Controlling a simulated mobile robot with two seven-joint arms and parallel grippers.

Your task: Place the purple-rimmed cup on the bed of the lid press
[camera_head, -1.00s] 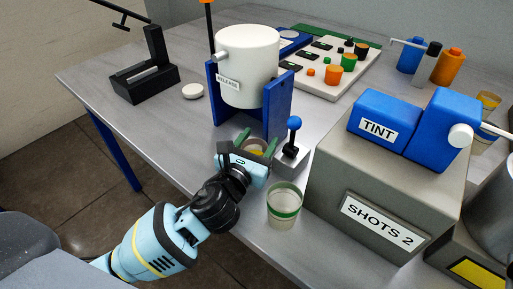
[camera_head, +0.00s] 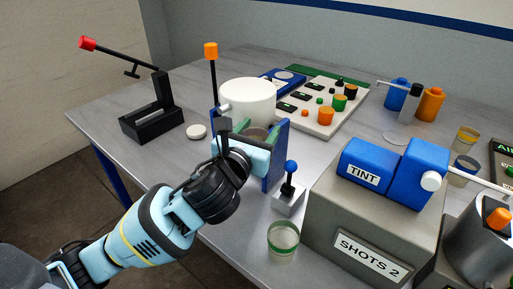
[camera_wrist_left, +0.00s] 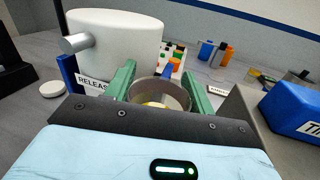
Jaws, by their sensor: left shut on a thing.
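My left gripper (camera_head: 257,134) is shut on a cup (camera_head: 256,134), in front of the white drum. In the left wrist view the cup (camera_wrist_left: 160,94) sits upright between the green fingers (camera_wrist_left: 160,84). It has a dull greyish-brown wall and something yellow inside; I cannot make out purple on its rim. The black lid press (camera_head: 153,122), with a raised lever and red knob (camera_head: 87,43), stands at the left of the table, well apart from the cup. Its bed looks empty. My right gripper is not in view.
A white drum (camera_head: 247,98) on a blue stand (camera_head: 278,150) is right behind the cup. A white disc (camera_head: 196,131) lies beside the press. A green-banded cup (camera_head: 283,239), a small blue-knobbed lever (camera_head: 290,180) and the tint machine (camera_head: 365,215) are right. The front-left tabletop is clear.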

